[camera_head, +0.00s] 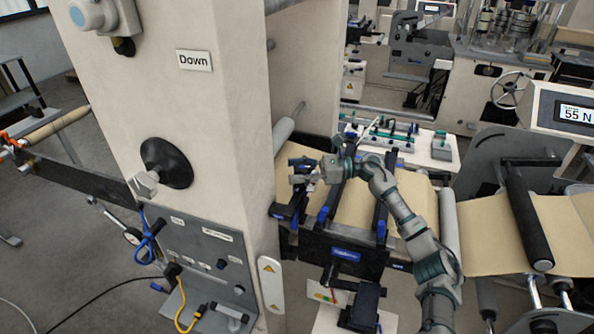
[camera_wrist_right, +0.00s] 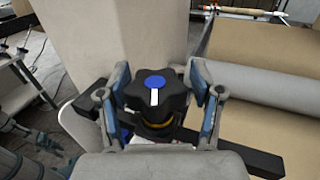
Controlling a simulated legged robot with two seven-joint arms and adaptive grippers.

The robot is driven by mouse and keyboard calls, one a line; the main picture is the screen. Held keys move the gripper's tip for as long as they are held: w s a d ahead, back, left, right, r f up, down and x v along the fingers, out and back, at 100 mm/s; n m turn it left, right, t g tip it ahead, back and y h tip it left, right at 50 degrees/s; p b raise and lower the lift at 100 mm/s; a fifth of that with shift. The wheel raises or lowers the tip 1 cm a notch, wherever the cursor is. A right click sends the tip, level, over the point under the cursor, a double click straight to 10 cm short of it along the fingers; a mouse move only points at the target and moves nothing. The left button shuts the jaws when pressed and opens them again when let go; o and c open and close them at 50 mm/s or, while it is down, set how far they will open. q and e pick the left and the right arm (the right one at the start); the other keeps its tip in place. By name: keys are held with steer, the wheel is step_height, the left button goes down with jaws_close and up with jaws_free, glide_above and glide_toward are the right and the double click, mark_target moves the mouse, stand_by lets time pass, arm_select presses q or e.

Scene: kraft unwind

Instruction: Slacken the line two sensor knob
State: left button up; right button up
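A black lobed knob (camera_wrist_right: 155,93) with a blue cap and a white pointer line shows in the right wrist view. The line points toward the wrist. A brass-coloured ring shows below the knob. My right gripper (camera_wrist_right: 158,75) has one finger on each side of the knob, very close to its lobes. I cannot tell whether both fingers press on it. In the head view my right gripper (camera_head: 306,172) reaches the black sensor bracket beside the cream column, and it largely hides the knob there.
The cream column (camera_head: 190,110) with a "Down" label stands close left of the bracket. Kraft web (camera_head: 405,205) runs over rollers beneath my arm. A display (camera_head: 562,113) reads 55 N at the right. A control box (camera_head: 205,265) with cables is at lower left.

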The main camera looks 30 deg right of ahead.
steer(key=v, duration=1.2)
steer(key=shift+w, duration=0.15)
steer(key=shift+f, duration=0.15)
